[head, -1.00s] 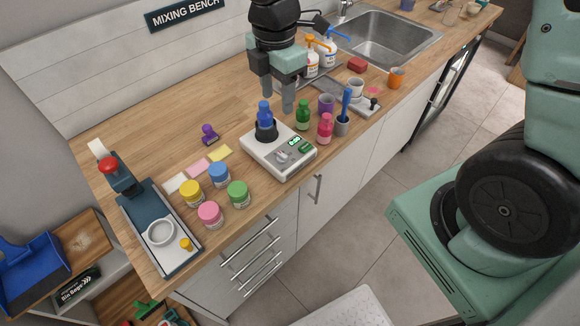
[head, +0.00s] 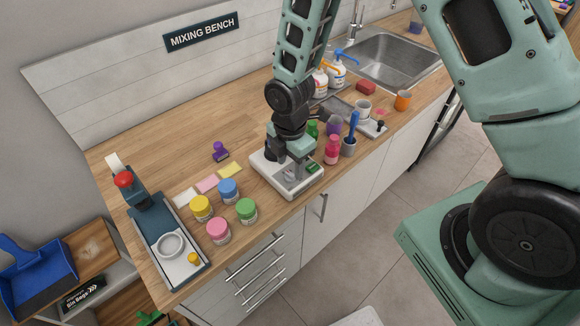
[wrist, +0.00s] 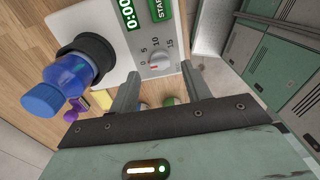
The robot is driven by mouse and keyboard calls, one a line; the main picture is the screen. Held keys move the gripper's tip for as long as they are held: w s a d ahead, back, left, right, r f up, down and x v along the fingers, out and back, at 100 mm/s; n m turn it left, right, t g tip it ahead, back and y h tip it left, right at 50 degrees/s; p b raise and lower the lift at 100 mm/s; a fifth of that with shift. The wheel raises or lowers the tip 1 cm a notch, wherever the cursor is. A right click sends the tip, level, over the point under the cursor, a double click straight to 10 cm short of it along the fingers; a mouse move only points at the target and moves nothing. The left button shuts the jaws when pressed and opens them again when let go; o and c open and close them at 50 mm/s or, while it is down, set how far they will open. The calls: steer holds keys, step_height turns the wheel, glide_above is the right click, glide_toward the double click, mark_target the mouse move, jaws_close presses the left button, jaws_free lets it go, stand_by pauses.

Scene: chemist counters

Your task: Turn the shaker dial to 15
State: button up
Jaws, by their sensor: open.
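The white shaker (head: 258,168) sits on the wooden bench, and my gripper (head: 287,164) is low over it in the head view. In the wrist view its grey dial (wrist: 160,59) carries a scale from 0 to 15, and the red pointer mark looks turned toward the 0 end. My gripper (wrist: 160,71) is open, with one finger on each side of the dial in that view; I cannot tell whether they touch it. A green display (wrist: 129,14) and a START button (wrist: 158,9) are beside the dial. A blue bottle (wrist: 71,77) stands in the shaker's black holder (wrist: 98,50).
A pink bottle (head: 331,150), a green bottle (head: 313,129) and a grey cup with a blue tool (head: 349,147) stand close right of the shaker. Several lidded jars, including a blue one (head: 228,190), stand to its left. The bench's front edge is close.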

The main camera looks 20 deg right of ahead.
mark_target(290, 174)
steer(key=shift+f, duration=1.55)
steer(key=c, duration=1)
